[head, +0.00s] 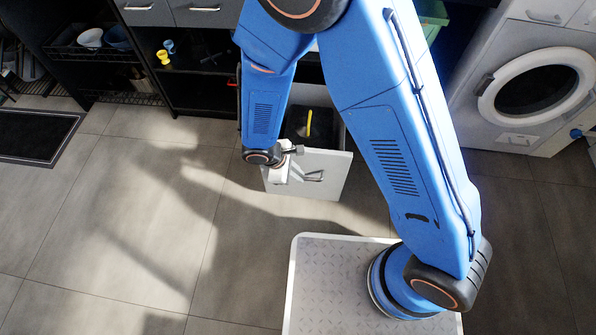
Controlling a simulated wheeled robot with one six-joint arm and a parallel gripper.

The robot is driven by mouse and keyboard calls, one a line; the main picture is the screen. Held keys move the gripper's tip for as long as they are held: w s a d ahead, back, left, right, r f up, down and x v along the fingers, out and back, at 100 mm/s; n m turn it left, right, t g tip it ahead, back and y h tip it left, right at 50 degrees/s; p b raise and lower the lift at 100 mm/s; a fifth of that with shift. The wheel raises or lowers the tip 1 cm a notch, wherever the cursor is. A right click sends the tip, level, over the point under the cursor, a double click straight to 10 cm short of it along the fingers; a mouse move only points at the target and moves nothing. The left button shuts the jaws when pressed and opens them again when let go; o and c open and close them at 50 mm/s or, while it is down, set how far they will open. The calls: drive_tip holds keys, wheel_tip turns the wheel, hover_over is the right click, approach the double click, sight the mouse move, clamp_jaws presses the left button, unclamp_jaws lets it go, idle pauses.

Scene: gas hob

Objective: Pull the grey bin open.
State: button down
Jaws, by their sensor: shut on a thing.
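The grey bin (335,180) is a pull-out with a pale grey front and a bar handle (316,175). It stands out from the dark cabinet row, and its dark inside shows from above with a yellow strip (309,123) in it. My gripper (295,177) is at the left part of the bin's front, shut on the handle. The fingertips are small and partly hidden by the wrist. My arm covers part of the bin's left side and the cabinet opening behind it.
A white washing machine (508,120) stands at the right. Open dark shelves (190,90) with bowls and small yellow and blue items are at the back left. A dark mat (35,135) lies far left. The tiled floor before the bin is clear.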

drive_tip(key=c, duration=1.8)
unclamp_jaws()
drive_tip(key=shift+r, duration=0.1)
drive_tip(key=v, duration=1.7)
drive_tip(key=shift+a+r, duration=0.1)
